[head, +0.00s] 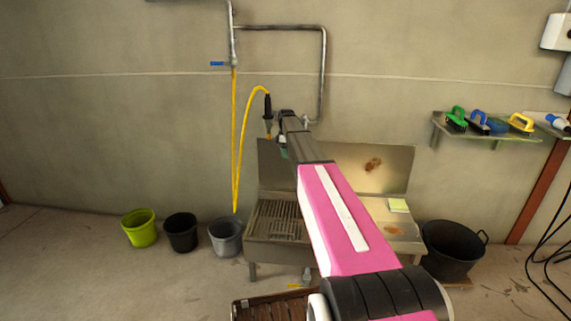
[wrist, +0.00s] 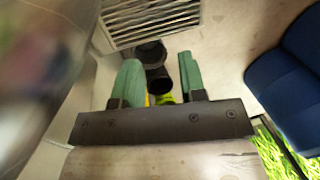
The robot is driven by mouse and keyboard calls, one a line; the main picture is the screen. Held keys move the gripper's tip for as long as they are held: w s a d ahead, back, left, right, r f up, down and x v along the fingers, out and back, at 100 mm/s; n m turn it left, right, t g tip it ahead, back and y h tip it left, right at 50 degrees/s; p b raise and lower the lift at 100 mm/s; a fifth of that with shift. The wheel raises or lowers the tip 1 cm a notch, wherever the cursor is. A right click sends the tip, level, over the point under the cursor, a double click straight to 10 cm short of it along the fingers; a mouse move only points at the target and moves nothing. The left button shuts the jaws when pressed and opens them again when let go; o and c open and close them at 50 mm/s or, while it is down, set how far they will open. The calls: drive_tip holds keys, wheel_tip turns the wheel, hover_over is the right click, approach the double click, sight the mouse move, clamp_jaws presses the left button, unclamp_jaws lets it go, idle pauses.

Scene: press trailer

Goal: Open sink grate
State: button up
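The slatted sink grate (head: 278,219) lies flat over the left basin of the metal sink (head: 275,252), against the back wall. In the wrist view the grate (wrist: 150,20) shows at the top, beyond my fingertips and apart from them. My gripper (head: 283,152) is in the air near the sink's backsplash, above the grate, and is partly hidden by my arm. In the wrist view my gripper (wrist: 160,72) has its two green fingers spread, with nothing held between them.
A yellow hose (head: 237,150) with a black spray handle (head: 267,107) hangs close left of my gripper. Green (head: 139,228), black (head: 181,232) and grey (head: 225,237) buckets stand left of the sink. A black tub (head: 452,250) stands right. A brush shelf (head: 485,128) is on the wall.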

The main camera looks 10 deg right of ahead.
drive_tip(key=shift+w+r, duration=0.15)
drive_tip(key=shift+r, duration=1.2)
drive_tip(key=s+a+f+m+t, duration=0.15)
drive_tip(key=s+f+m, duration=0.4)
drive_tip(key=s, duration=0.85)
drive_tip(key=s+a+f+m, duration=0.2)
drive_tip(key=s+f+m, duration=0.3)
drive_tip(key=s, duration=0.8)
drive_tip(key=s+a+f+m+t, duration=0.15)
drive_tip(key=s+f+m, duration=0.4)
drive_tip(key=s, duration=0.85)
drive_tip(key=w+f+n+g, duration=0.2)
drive_tip(key=w+f+n, duration=0.2)
drive_tip(key=w+n, duration=0.6)
drive_tip(key=w+f+n+g, duration=0.1)
drive_tip(key=w+f+n, duration=0.4)
drive_tip(key=w, duration=0.9)
drive_tip(key=shift+n, duration=0.5)
drive_tip(key=f, duration=0.3)
drive_tip(key=s+f, duration=0.1)
drive_tip(key=f, duration=0.2)
drive_tip(key=s+a+f, duration=0.1)
drive_tip(key=f, duration=0.2)
drive_tip(key=shift+s+a+f, duration=0.1)
drive_tip(key=shift+s+f, duration=0.05)
drive_tip(key=shift+f, duration=0.2)
drive_tip(key=shift+r, duration=0.1)
clamp_jaws()
